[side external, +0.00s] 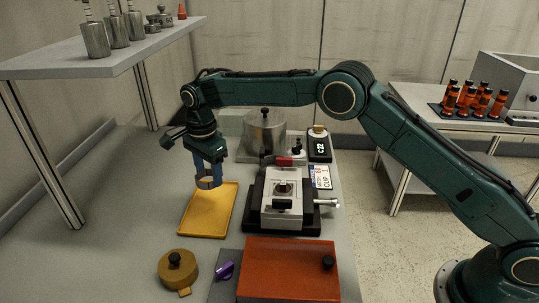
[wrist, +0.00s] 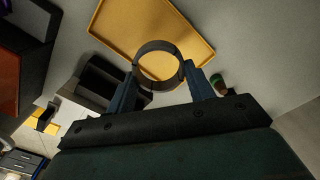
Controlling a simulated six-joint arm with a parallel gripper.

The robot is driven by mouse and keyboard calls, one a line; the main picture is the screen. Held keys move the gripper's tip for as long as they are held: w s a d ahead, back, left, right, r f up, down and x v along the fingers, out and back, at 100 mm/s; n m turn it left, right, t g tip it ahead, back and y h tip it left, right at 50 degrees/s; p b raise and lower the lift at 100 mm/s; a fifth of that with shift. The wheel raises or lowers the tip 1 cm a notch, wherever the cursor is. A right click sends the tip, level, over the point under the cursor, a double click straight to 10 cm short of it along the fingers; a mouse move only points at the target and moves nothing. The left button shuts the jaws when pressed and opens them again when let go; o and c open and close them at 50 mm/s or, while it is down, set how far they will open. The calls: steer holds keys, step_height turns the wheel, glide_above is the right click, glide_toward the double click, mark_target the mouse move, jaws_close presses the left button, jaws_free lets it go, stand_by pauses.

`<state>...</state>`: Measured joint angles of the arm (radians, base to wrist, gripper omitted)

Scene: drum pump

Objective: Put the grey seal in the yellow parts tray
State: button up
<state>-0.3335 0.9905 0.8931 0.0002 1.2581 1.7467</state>
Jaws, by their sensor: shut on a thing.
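The grey seal (wrist: 139,54) is a dark ring held between the two blue fingers of my gripper (wrist: 158,85). In the side external view the seal (side external: 206,183) shows at the fingertips of my gripper (side external: 208,180), which points down. The yellow parts tray (side external: 207,213) lies flat on the bench and looks empty. The seal appears above the far part of the tray; how high I cannot tell exactly. In the wrist view the tray (wrist: 120,30) lies beyond the ring, partly covered by it.
A grey vise-like fixture (side external: 283,215) stands right of the tray. A brass lidded part (side external: 177,268), a purple part (side external: 224,271) and a red box (side external: 288,268) are in front. A metal pot (side external: 265,135) stands behind. A shelf (side external: 110,60) overhangs at upper left. Bench left of the tray is clear.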

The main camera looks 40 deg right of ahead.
mark_target(214, 203)
steer(key=shift+f, duration=0.9)
steer(key=shift+f, duration=2.85)
steer(key=shift+f, duration=0.15)
steer(key=o, duration=0.9)
steer(key=shift+o, duration=0.2)
step_height(214, 203, up, 12)
steer(key=shift+r, duration=0.2)
